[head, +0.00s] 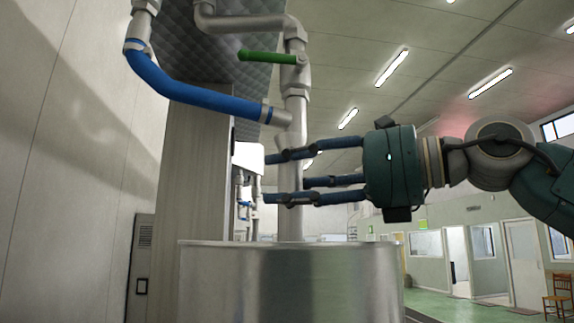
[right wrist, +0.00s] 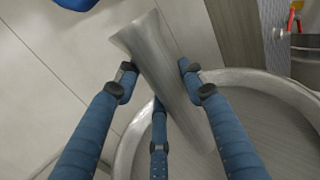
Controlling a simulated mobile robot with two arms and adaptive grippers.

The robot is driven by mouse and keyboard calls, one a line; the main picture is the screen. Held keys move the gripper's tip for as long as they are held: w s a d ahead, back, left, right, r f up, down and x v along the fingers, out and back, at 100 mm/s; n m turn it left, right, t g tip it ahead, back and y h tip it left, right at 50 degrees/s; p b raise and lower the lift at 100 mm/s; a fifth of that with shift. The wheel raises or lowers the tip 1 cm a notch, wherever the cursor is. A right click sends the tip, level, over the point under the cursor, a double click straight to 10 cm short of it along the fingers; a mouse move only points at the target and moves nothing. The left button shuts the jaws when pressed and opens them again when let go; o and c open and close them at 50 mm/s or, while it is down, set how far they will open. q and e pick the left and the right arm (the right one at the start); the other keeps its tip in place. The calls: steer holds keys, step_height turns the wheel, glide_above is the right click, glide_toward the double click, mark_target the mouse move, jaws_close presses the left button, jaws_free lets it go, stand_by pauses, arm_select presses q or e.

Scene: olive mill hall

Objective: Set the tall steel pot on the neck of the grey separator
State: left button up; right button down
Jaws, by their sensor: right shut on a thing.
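My right gripper (head: 270,177) comes in from the right, level and above the rim of a wide steel drum. It is shut on a tall, slim grey metal piece, which I take for the tall steel pot (right wrist: 163,70). In the right wrist view this piece stands tilted between the fingers, wider at its upper end, with the drum below it. In the head view it cannot be told clearly from the steel pipe in line with it. I cannot tell which thing is the grey separator or see its neck. My left gripper is not in view.
The wide steel drum (head: 290,285) fills the front of the head view; its rim (right wrist: 235,76) also shows in the right wrist view. A steel pipe with a green lever (head: 272,57) and a blue pipe (head: 185,88) hang above. A column (head: 195,170) stands left.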

steer(key=w+p, duration=0.6)
steer(key=w, duration=0.3)
steer(key=shift+w+d+f, duration=0.2)
steer(key=shift+d, duration=0.2)
steer(key=shift+f, duration=0.2)
stand_by(0.7)
steer(key=c, duration=1.1)
jaws_free()
steer(key=shift+o, duration=0.6)
steer(key=shift+s, duration=0.2)
steer(key=v, duration=1.2)
steer(key=shift+f, duration=0.15)
